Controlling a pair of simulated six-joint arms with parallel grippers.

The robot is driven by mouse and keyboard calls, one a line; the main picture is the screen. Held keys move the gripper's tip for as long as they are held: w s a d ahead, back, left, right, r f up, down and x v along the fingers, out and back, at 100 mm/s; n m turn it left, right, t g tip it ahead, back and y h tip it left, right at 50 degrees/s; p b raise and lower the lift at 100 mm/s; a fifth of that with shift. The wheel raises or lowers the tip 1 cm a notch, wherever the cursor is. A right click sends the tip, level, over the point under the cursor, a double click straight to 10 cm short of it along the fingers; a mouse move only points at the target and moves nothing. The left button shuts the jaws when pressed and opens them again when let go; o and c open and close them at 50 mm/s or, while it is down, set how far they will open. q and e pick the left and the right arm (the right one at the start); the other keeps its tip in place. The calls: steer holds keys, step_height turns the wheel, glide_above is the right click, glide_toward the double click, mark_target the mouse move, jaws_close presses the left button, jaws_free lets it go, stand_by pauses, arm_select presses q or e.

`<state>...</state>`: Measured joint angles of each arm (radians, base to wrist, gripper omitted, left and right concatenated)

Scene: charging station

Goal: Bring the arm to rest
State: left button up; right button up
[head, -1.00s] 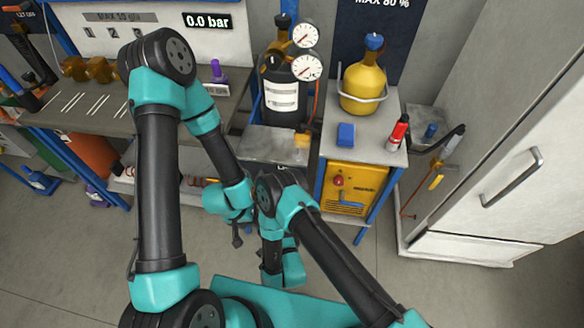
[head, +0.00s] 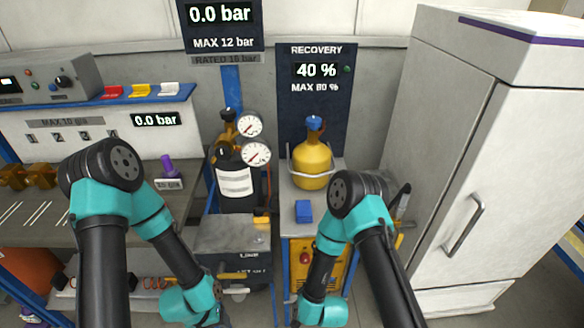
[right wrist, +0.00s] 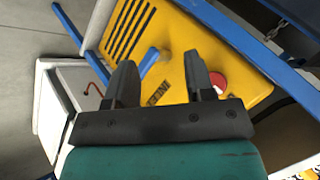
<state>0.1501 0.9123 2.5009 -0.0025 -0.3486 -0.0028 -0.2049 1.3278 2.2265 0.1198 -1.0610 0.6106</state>
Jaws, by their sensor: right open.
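My right gripper (right wrist: 163,75) is open and empty in the right wrist view. Its two dark fingers are apart in front of the yellow machine (right wrist: 185,40), beside a blue lever (right wrist: 150,62) and a red knob (right wrist: 217,80); whether they touch anything cannot be told. In the head view my right arm is bent, its wrist low at the bottom edge in front of the yellow machine (head: 335,262), and its fingers are not seen. My left arm is bent at the lower left, its wrist at the bottom edge; its gripper fingers are out of view.
A yellow bottle (head: 312,170) and a blue block (head: 303,211) stand on the cart top. A black cylinder with gauges (head: 236,180) stands left of it. A white cabinet (head: 455,180) closes off the right. A workbench (head: 30,222) fills the left.

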steer(key=s+d+r+n+g, duration=0.2)
steer(key=s+d+r+g, duration=0.1)
steer(key=s+d, duration=0.3)
steer(key=s+d+r+n+g, duration=0.3)
steer(key=s+d, duration=0.3)
steer(key=d, duration=0.4)
steer(key=shift+s+d+r+g, duration=0.2)
steer(key=shift+s+r+g, duration=0.15)
steer(key=shift+r, duration=0.55)
